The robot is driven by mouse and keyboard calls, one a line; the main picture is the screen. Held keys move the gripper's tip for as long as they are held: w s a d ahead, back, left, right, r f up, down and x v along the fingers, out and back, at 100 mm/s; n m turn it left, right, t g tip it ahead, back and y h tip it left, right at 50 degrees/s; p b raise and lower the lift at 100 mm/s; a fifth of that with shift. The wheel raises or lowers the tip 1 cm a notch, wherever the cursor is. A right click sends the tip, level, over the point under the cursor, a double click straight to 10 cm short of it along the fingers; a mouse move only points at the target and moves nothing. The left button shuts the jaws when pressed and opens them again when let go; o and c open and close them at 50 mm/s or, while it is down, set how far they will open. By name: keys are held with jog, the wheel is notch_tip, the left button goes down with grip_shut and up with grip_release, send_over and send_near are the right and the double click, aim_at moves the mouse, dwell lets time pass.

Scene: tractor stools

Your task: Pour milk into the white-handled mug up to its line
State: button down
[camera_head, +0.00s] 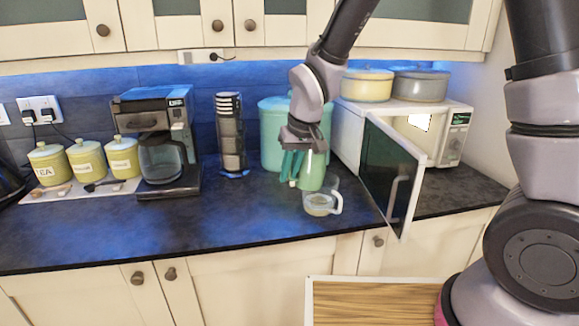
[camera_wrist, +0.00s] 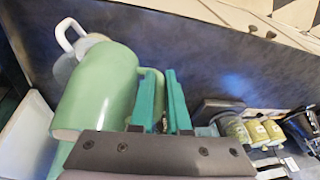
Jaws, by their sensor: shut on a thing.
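A pale green jug (camera_head: 312,172) is in my gripper (camera_head: 292,166), just behind and above the mug in the head view. It looks close to upright there. My teal fingers are shut at the jug's handle side. The wrist view shows the jug (camera_wrist: 98,92) large, with its handle by my fingers (camera_wrist: 162,100). The white-handled mug (camera_head: 318,205) stands on the dark counter, its body see-through and its handle to the right. In the wrist view its white handle (camera_wrist: 66,33) shows past the jug, which hides part of it. No milk stream shows, and I cannot make out the line.
An open microwave door (camera_head: 392,178) juts forward close to the right of the mug. A large teal container (camera_head: 272,135) stands behind my gripper. A coffee maker (camera_head: 160,150), a dark pod rack (camera_head: 231,135) and labelled canisters (camera_head: 87,160) stand left. Counter space left of the mug is clear.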

jog(key=shift+f, duration=0.15)
jog(key=shift+s+f, duration=0.2)
jog(key=shift+f, duration=0.15)
dwell(2.1)
jog(key=shift+r, duration=0.2)
jog(key=shift+s+a+r+g+y, duration=0.1)
jog(key=shift+s+r+g+y, duration=0.1)
jog(key=shift+r+g, duration=0.25)
jog(key=shift+s+a+r+g+y, duration=0.1)
jog(key=shift+r+g+y, duration=0.1)
jog(key=shift+r+g, duration=0.25)
jog(key=shift+f, duration=0.3)
jog(key=shift+f, duration=1.55)
